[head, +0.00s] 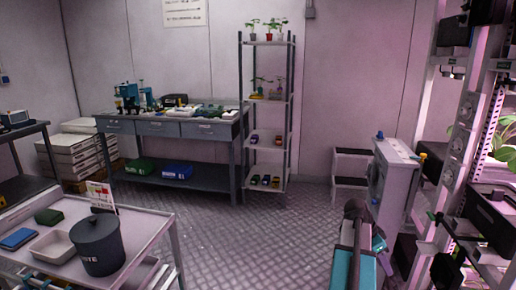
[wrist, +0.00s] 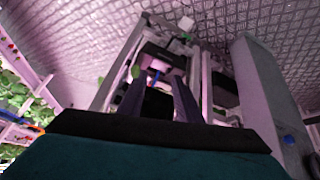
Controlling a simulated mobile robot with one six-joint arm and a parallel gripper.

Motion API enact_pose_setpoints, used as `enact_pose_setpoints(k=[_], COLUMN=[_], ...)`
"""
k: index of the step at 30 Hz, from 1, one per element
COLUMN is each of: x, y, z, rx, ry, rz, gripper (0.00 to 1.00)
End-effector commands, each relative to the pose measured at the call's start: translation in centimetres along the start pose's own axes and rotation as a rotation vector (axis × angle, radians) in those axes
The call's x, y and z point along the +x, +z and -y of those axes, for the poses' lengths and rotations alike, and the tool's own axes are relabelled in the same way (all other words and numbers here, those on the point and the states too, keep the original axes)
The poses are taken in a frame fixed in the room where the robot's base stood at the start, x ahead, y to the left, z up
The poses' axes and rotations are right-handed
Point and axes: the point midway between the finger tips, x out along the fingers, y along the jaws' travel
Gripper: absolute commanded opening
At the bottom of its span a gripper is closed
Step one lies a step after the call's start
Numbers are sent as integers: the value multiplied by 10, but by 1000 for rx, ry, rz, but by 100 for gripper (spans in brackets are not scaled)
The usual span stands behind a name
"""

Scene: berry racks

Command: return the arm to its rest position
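My gripper (wrist: 158,82) shows in the wrist view as two dark fingers rising from a dark bar, with a teal body below. The fingers stand apart, and I see nothing held between them. A pale metal frame with dark parts lies beyond the fingertips. In the head view, teal and dark parts of my arm show at the lower right, in front of the rack. I cannot make out the gripper clearly there.
A white rack post (head: 462,150) and a pale cabinet (head: 392,185) stand close on the right. A white trolley (head: 150,222) with a dark bucket (head: 98,246) is at lower left. A workbench (head: 205,130) and shelf (head: 267,113) stand at the back. The middle floor is clear.

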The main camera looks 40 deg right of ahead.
Motion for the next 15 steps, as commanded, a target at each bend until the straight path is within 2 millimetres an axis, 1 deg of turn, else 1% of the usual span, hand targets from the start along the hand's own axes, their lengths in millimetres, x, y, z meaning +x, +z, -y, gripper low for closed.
enact_pose_setpoints(k=[1,5,6,11,12,14,15], x=[-1,1,2,4,5,6,8], y=[21,71,87,151,168,192,208], z=[8,23,27,38,39,40,40], rx=[-36,-119,-144,-247,-274,-316,-345], ry=[0,2,2,4,5,5,6], rz=[6,22,27,48,53,61,65], gripper=[31,31,31,31,31,31,31])
